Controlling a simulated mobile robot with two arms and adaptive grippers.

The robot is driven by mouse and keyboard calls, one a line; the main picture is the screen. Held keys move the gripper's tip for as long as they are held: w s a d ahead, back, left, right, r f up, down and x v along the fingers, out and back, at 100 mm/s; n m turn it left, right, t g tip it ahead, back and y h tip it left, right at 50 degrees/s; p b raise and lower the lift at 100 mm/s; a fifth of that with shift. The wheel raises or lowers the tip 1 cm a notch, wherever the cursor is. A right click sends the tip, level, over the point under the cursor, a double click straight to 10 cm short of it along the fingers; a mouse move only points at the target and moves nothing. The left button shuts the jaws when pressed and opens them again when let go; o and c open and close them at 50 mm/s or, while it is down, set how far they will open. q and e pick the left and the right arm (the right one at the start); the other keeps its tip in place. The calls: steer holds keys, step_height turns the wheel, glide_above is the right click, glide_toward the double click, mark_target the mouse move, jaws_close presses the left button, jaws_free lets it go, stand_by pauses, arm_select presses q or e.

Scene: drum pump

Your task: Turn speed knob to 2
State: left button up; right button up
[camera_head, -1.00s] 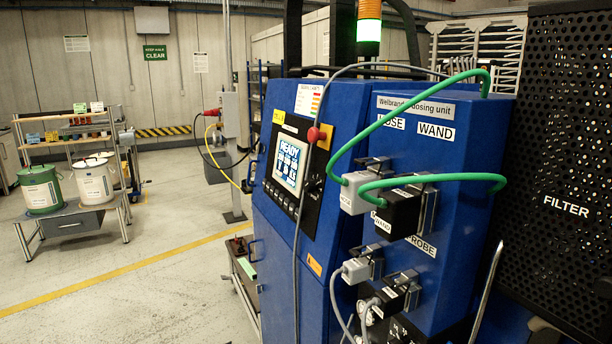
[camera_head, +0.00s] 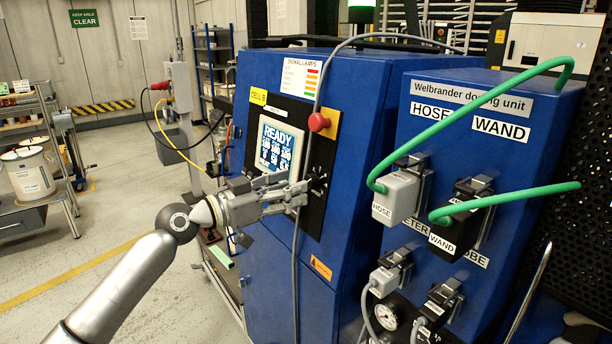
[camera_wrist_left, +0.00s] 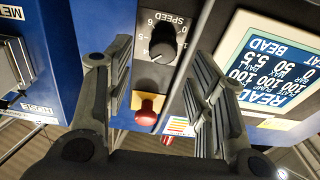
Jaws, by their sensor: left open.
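The speed knob (camera_wrist_left: 163,45) is a black round knob on a grey panel in the left wrist view, which shows the scene upside down. It carries the label SPEED and a dial of numbers. I cannot read its setting surely. My left gripper (camera_wrist_left: 160,65) is open, with one finger on each side of the knob's panel in that view and nothing between them. In the head view my left gripper (camera_head: 298,197) is in front of the blue machine's control panel, just below and right of the screen (camera_head: 279,147), and hides part of the panel. Contact with the knob is not visible.
A red mushroom button (camera_head: 319,122) sits above the gripper. A grey cable hangs down the machine front beside it. Green hoses (camera_head: 480,100) arch in front of the dosing unit (camera_head: 440,92) at right.

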mark_target(308, 181)
arm_select(q)
steer(key=p+x, duration=0.1)
steer(key=x, duration=0.3)
steer(key=shift+w+d, duration=0.25)
steer(key=shift+w, duration=0.15)
arm_select(e)
steer(key=shift+w+a+r, duration=0.85)
steer(key=shift+w+a, duration=0.15)
steer(key=shift+a, duration=0.05)
steer(key=shift+d, duration=0.1)
arm_select(q)
steer(key=c, duration=1)
arm_select(e)
steer(key=shift+s+d, duration=0.3)
steer(key=shift+d, duration=0.15)
